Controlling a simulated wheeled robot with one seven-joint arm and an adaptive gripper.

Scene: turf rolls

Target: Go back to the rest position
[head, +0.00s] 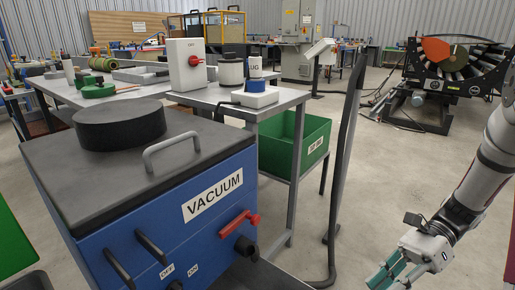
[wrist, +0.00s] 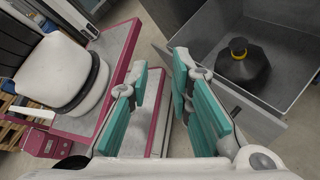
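My gripper (wrist: 168,110) shows in the wrist view with its two teal-padded fingers apart and nothing between them. It points down over a grey and magenta-edged surface. In the head view my gripper (head: 388,276) is at the lower right, partly cut off by the bottom edge, to the right of the blue vacuum box (head: 190,215).
In the wrist view a grey bin (wrist: 290,55) holds a dark object with a yellow top (wrist: 240,62); a white and black round item (wrist: 55,70) stands left.

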